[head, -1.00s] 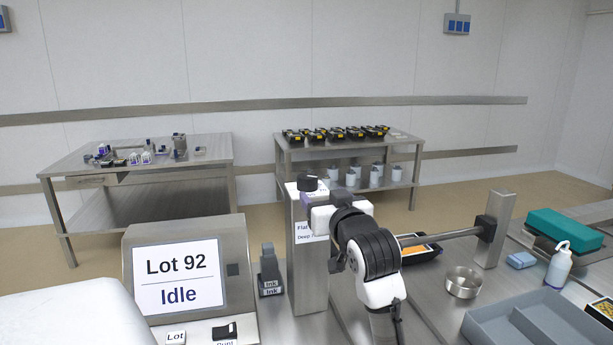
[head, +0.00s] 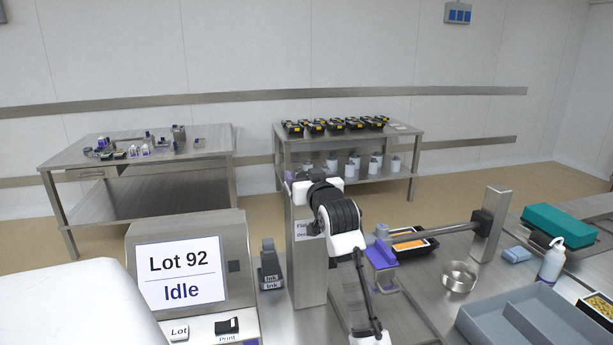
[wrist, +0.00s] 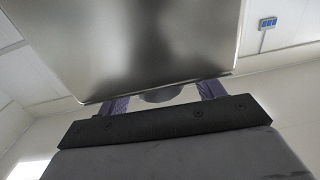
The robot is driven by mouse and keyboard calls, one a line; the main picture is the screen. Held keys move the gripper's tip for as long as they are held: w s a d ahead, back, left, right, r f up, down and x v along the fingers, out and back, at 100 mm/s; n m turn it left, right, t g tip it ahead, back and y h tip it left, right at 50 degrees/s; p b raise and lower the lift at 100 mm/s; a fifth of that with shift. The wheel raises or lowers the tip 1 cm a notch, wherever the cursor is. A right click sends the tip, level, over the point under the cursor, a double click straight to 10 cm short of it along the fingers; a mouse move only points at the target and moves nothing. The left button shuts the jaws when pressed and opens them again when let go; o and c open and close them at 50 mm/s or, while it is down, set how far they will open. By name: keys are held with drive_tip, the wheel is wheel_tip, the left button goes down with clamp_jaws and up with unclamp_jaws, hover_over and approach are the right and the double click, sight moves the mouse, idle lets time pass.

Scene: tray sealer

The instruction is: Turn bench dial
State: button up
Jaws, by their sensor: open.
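The bench dial (head: 316,172) appears as a dark cap above the steel post (head: 308,275), mostly hidden by my arm. The post carries a label, partly covered, beginning "Flat". My gripper (wrist: 163,97) is open; its two purple fingers stand apart in the wrist view. A grey rounded shape, perhaps the dial, shows between them, partly hidden by a broad steel surface in front. I cannot tell whether the fingers touch it. In the head view my gripper is at the post's top, mostly hidden by my wrist.
A screen (head: 181,276) reading "Lot 92 Idle" stands left of the post, with ink bottles (head: 269,268) between. To the right are a purple stand (head: 381,256), a food tray (head: 413,242), a steel bowl (head: 459,277) and a grey divided tray (head: 530,322).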

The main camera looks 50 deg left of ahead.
drive_tip(key=shift+c, duration=0.2)
drive_tip(key=c, duration=0.9)
idle(0.6)
drive_tip(key=o, duration=0.9)
drive_tip(key=shift+o, duration=0.2)
drive_tip(key=shift+d, duration=0.1)
drive_tip(key=b+v, duration=0.3)
drive_tip(key=v, duration=1)
drive_tip(key=shift+s+d, duration=0.15)
drive_tip(key=shift+d, duration=0.15)
